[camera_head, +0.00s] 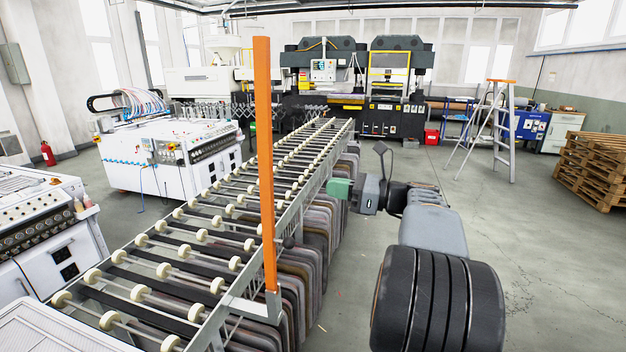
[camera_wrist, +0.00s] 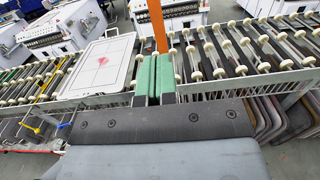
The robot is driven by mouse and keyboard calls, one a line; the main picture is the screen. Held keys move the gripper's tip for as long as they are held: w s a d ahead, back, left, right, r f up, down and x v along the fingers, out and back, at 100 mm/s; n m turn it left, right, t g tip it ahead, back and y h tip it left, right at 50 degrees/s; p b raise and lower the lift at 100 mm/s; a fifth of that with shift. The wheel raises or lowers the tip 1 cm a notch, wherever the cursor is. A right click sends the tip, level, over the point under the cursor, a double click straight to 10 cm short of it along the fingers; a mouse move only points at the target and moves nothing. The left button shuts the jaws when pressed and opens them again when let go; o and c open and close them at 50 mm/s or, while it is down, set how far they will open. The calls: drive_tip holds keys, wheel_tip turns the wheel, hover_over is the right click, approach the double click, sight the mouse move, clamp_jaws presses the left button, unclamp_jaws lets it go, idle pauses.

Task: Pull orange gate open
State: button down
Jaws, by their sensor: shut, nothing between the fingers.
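The orange gate (camera_head: 264,160) is a tall, flat orange bar standing upright at the near right edge of the roller conveyor, on a grey metal bracket. In the wrist view its bar (camera_wrist: 157,24) shows just beyond my fingertips, and its lower part is hidden behind them. My gripper (camera_head: 340,189) has green fingers and is at the conveyor's right side, to the right of the bar and apart from it in the head view. In the wrist view my gripper (camera_wrist: 153,75) is shut, its two green fingers together with nothing between them. I cannot tell the exact gap to the bar.
The roller conveyor (camera_head: 185,230) runs away from the near left, with several curved panels (camera_head: 310,262) hanging along its right side. A white panel with a red mark (camera_wrist: 97,64) lies on the conveyor. A stepladder (camera_head: 497,130) and pallets (camera_head: 592,170) stand right. Floor between is clear.

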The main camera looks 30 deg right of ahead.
drive_tip(key=p+x, duration=0.2)
drive_tip(key=x, duration=1)
drive_tip(key=shift+w+a+p, duration=0.3)
drive_tip(key=shift+p, duration=0.1)
